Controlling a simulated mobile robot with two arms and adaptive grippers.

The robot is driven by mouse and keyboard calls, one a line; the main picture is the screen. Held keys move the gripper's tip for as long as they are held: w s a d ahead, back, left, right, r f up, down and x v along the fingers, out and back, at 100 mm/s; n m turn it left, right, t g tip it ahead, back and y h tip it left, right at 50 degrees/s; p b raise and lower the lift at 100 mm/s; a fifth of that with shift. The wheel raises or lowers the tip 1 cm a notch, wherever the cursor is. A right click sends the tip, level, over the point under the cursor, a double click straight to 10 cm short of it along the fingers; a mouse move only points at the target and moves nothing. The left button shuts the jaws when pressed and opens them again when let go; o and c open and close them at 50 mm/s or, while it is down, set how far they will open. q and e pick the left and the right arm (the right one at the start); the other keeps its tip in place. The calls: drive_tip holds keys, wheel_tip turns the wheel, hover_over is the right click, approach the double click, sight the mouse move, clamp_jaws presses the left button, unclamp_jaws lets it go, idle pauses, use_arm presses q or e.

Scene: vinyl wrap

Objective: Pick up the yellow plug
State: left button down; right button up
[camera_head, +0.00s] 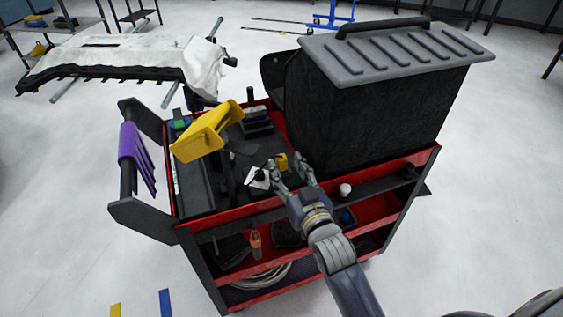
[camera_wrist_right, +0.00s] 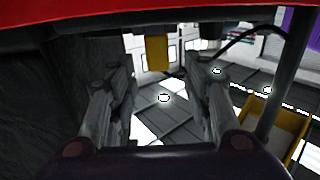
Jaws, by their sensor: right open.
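The yellow plug (camera_head: 281,161) is a small yellow block on the top of the red and black cart, beside the large black box. My right gripper (camera_head: 284,172) is open, with its fingertips right at the plug, one on each side of it in the picture. In the right wrist view the plug (camera_wrist_right: 157,52) shows between and just beyond the two open fingers (camera_wrist_right: 161,78). I see no contact, and the exact gap is unclear. My left gripper is not in view.
The cart's red rim (camera_head: 255,205) runs below my right gripper. The black box (camera_head: 370,115) stands close on the right. A yellow holder (camera_head: 207,130) is tilted on the left of the cart top. A small white card (camera_head: 257,178) lies beside the fingers.

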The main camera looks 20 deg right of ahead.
sight(284, 161)
drive_tip(key=w, duration=0.4)
drive_tip(key=shift+w, duration=0.3)
drive_tip(key=c, duration=1)
